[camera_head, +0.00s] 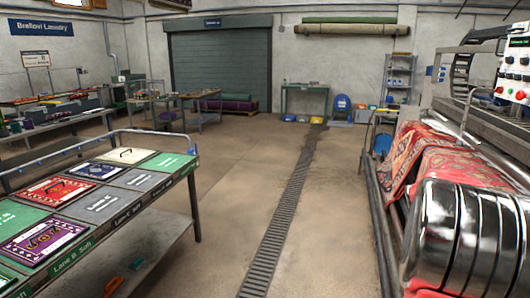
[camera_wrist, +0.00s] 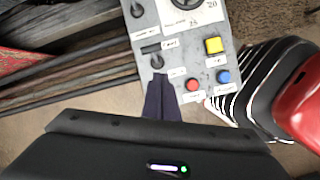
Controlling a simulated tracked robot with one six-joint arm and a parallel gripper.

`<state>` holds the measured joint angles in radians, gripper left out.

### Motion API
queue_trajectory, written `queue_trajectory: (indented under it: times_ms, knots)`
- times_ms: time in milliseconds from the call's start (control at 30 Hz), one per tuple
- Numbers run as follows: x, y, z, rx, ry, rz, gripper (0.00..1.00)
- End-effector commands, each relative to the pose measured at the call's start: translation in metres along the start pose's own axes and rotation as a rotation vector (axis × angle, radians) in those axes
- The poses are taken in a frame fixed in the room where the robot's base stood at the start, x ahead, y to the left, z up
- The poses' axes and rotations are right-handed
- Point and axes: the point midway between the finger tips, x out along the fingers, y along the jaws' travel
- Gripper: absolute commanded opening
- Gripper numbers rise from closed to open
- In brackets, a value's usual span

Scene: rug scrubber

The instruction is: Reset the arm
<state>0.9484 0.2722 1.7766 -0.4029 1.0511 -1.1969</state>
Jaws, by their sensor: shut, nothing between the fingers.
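My gripper (camera_wrist: 162,82) shows in the wrist view with its dark fingers together and nothing between them. The fingertips lie over the lower part of a grey control panel (camera_wrist: 205,50). The panel has black knobs, a yellow button (camera_wrist: 214,45), a red button (camera_wrist: 193,85) and a blue button (camera_wrist: 223,76). The red button is just right of the fingers. I cannot tell whether the fingers touch the panel. In the head view my arm and gripper do not show. A control panel (camera_head: 515,65) with coloured buttons stands there at the upper right.
A machine with a red patterned rug (camera_head: 435,160) and a shiny ribbed metal part (camera_head: 440,235) fills the right side. A table with coloured sample squares (camera_head: 122,205) stands at left. The floor (camera_head: 225,180) between them is clear, with a drain grate (camera_head: 275,235).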

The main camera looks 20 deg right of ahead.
Motion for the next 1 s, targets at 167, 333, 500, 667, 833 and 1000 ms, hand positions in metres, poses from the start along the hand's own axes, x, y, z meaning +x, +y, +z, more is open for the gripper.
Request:
queue_trajectory:
  times_ms: [167,333,500,667,833,1000]
  knots:
    - [-0.005,-0.031,-0.020,0.244,0.054,-0.018,0.00]
    - [-0.029,-0.069,-0.054,0.447,0.124,-0.019,0.00]
    - [-0.057,-0.110,-0.089,0.600,0.200,-0.023,0.00]
    - [-0.082,-0.149,-0.117,0.699,0.271,-0.033,0.00]
    - [-0.105,-0.192,-0.141,0.770,0.348,-0.049,0.00]
    - [-0.125,-0.236,-0.160,0.804,0.423,-0.070,0.00]
